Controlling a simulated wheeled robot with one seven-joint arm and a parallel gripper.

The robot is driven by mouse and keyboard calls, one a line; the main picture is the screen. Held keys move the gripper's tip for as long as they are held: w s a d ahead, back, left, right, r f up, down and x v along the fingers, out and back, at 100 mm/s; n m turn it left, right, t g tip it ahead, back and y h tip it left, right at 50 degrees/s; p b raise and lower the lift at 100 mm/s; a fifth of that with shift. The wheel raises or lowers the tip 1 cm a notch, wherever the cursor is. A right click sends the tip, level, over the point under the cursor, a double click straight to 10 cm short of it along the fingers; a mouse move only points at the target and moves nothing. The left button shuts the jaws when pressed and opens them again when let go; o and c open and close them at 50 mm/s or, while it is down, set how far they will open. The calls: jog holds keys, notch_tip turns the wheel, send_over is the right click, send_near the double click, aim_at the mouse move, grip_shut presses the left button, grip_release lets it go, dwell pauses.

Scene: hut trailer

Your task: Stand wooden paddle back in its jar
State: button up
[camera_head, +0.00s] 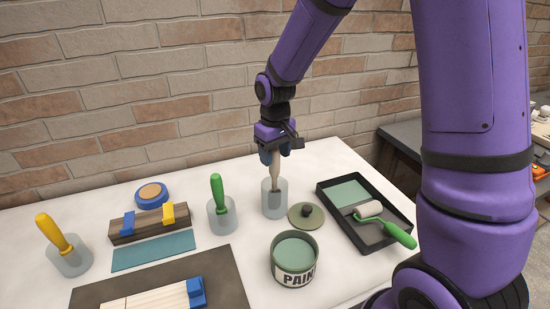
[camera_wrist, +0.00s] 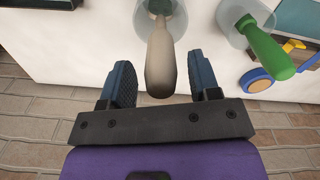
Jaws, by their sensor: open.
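The wooden paddle (camera_head: 275,172) stands in a clear jar (camera_head: 274,207) near the middle of the white table, its lower end inside the jar and its handle up. In the wrist view the paddle's pale handle (camera_wrist: 161,62) points towards my gripper (camera_wrist: 160,88), with the jar (camera_wrist: 178,18) behind it. My gripper (camera_head: 274,152) is open at the top of the handle. The two dark blue fingers are on either side of the handle, with a visible gap on both sides in the wrist view.
Jars with a green-handled tool (camera_head: 217,194) and a yellow-handled tool (camera_head: 54,234) stand to the left. A paint can (camera_head: 294,272), its lid (camera_head: 306,216) and a black roller tray (camera_head: 340,222) are near the jar. A brick wall (camera_head: 150,75) rises behind.

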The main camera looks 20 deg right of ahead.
notch_tip(320, 180, up, 11)
jog(key=shift+f, duration=0.15)
jog(key=s+d+r+m+t, duration=0.1)
jog(key=s+d+r, duration=0.1)
jog(key=s, duration=0.6)
jog(key=s+d+r+m+t, duration=0.1)
jog(key=s+d+r+t, duration=0.1)
jog(key=s+r, duration=0.3)
jog(key=s+d+r+m+t, duration=0.1)
jog(key=s+r, duration=0.3)
jog(key=s, duration=0.8)
jog(key=shift+s+d+m+t, duration=0.35)
jog(key=shift+d+t, duration=0.25)
jog(key=shift+d, duration=0.3)
